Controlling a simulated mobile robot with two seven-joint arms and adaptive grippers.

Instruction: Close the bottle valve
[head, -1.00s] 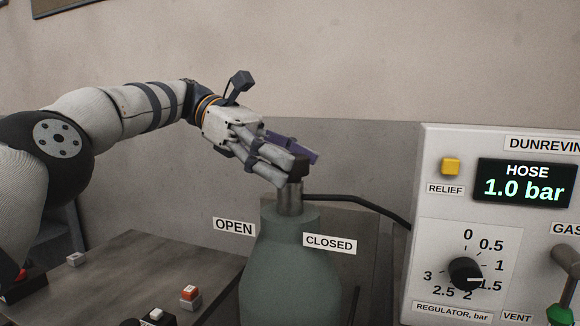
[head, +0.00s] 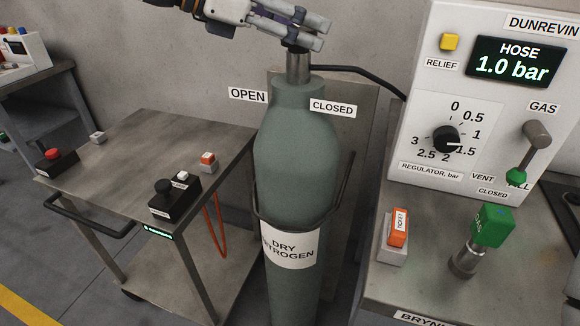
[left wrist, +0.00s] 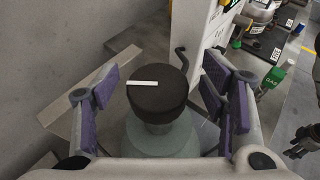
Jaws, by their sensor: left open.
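The green gas bottle (head: 295,140), labelled DRY NITROGEN, stands upright, with OPEN (head: 248,94) and CLOSED (head: 333,107) signs at its shoulder. Its valve is a round black knob (left wrist: 158,100) with a white line (left wrist: 142,83) on top, pointing left in the left wrist view. My left gripper (head: 303,30) is at the top of the bottle neck and hides the knob in the head view. In the left wrist view its purple-padded fingers (left wrist: 160,102) are open on either side of the knob, with gaps. A dark part at the right edge (left wrist: 304,142) looks like my right gripper; its jaws are unclear.
A grey panel (head: 470,120) to the right reads HOSE 1.0 bar, with a regulator dial (head: 445,139) and a gas lever (head: 534,145). A black hose (head: 360,76) runs from the bottle to it. A metal cart (head: 130,150) with button boxes stands left.

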